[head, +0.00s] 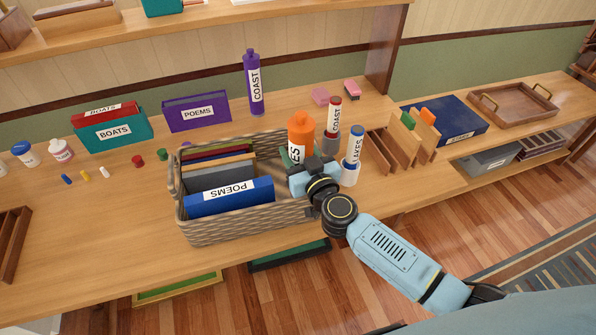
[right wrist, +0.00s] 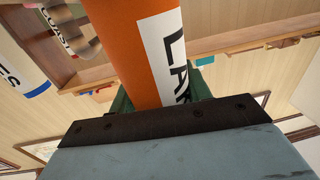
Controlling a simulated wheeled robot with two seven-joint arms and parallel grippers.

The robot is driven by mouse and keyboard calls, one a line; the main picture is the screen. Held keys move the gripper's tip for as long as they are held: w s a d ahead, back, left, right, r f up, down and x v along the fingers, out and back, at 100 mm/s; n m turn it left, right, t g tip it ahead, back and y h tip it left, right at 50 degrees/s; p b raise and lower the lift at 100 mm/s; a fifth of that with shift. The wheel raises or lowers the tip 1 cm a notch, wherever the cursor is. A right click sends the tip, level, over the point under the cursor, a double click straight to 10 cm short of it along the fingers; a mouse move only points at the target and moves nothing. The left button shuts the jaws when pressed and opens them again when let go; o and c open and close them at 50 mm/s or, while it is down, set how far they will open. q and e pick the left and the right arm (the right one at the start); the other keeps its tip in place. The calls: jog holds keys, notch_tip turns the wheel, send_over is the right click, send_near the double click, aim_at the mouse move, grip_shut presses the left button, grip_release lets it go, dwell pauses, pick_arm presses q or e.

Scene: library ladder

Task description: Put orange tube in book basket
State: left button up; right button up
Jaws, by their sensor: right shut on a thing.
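The orange tube (head: 301,128) has a white label ending in "ES" and stands about upright in the head view, over the right end of the book basket. It also fills the middle of the right wrist view (right wrist: 140,50), where its label starts with "LAK". My right gripper (head: 301,165) is shut on the tube; its fingers are largely hidden behind the wrist. The wicker book basket (head: 240,222) stands on the desk and holds several books, with a blue "POEMS" book (head: 230,196) at the front. I cannot tell whether the tube's lower end is inside the basket. My left gripper is out of view.
A white "LAKES" tube (head: 353,155) and a "COAST" tube (head: 333,118) stand right of the basket, near wooden dividers (head: 390,150). A purple "COAST" tube (head: 254,85) stands behind. Small coloured pieces (head: 85,175) lie left.

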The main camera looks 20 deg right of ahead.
jog(key=shift+f+b, duration=1.8)
jog(key=shift+f, duration=0.3)
jog(key=shift+r, duration=0.15)
jog(key=shift+f, duration=0.65)
jog(key=o, duration=1)
